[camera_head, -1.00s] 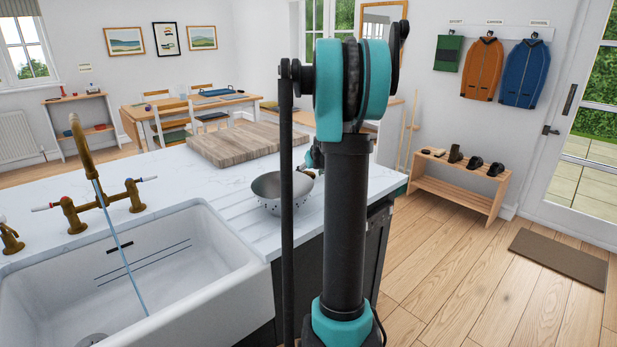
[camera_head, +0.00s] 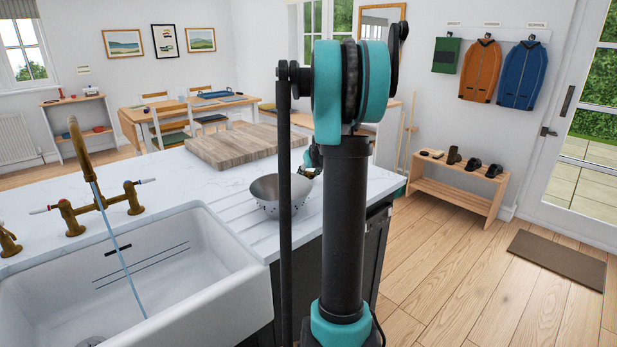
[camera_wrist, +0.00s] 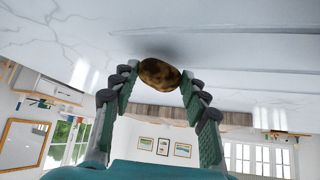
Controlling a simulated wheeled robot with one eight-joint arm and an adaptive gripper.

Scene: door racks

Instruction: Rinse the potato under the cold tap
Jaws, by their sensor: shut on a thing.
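The brown potato (camera_wrist: 159,73) is between the fingertips of my gripper (camera_wrist: 160,84) in the wrist view. My gripper is shut on it, close to the white worktop. In the head view my gripper (camera_head: 312,160) is mostly hidden behind my arm, just beyond the metal colander; the potato cannot be made out clearly there. The brass tap (camera_head: 80,150) stands at the left with a thin stream of water (camera_head: 120,250) falling into the white sink (camera_head: 215,270). Its right lever (camera_head: 133,196) has a bluish tip, its left lever (camera_head: 66,212) a reddish one.
The metal colander (camera_head: 272,195) stands on the white worktop (camera_head: 165,175) right of the sink. A wooden board (camera_head: 225,147) lies behind it. A dining table, a shoe rack (camera_head: 455,190) and a doormat (camera_head: 555,260) are farther off.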

